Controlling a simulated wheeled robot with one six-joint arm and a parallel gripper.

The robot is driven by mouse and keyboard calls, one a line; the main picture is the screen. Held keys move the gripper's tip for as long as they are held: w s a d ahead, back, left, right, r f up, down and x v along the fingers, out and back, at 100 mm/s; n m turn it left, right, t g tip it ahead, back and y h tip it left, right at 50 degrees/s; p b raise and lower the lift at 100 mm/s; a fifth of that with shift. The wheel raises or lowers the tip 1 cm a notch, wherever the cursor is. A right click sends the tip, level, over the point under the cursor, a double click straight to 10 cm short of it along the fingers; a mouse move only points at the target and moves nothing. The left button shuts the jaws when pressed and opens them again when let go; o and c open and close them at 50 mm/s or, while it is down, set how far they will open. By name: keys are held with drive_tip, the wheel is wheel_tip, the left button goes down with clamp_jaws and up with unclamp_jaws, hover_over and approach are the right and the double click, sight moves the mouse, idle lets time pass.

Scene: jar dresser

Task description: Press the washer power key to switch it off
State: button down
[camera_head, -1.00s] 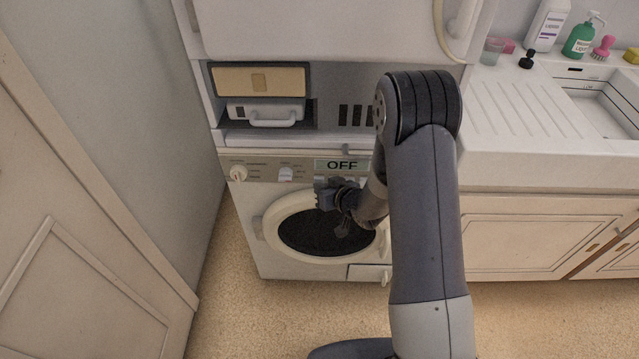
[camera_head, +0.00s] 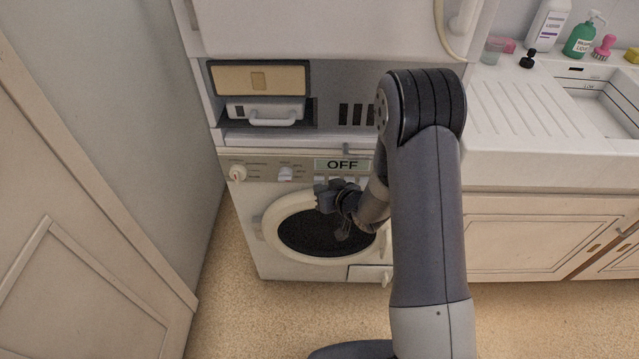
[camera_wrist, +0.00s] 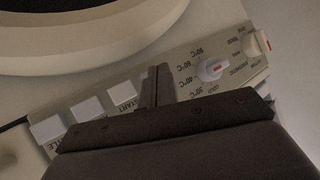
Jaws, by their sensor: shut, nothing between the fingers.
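The white washer (camera_head: 275,262) stands under the shelf, with a round door below its control panel (camera_head: 262,168). Its display (camera_head: 342,165) reads OFF. My gripper (camera_head: 325,194) is in front of the upper part of the door, just below the display. In the wrist view my gripper (camera_wrist: 157,84) is shut and empty, its fingers over the panel between the START key (camera_wrist: 124,93) and a temperature dial (camera_wrist: 213,69). Two more white keys (camera_wrist: 88,108) line up beside START. I cannot pick out the power key; my gripper hides part of the panel. Contact cannot be told.
A sink counter (camera_head: 520,120) with bottles is at the right, over cabinets (camera_head: 520,235). A panelled door (camera_head: 70,240) is at the left. Bare floor (camera_head: 235,310) lies in front of the washer.

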drive_tip(key=s+b, duration=0.2)
drive_tip(key=s, duration=0.3)
drive_tip(key=shift+s+a, duration=0.1)
drive_tip(key=shift+s, duration=0.2)
idle(1.0)
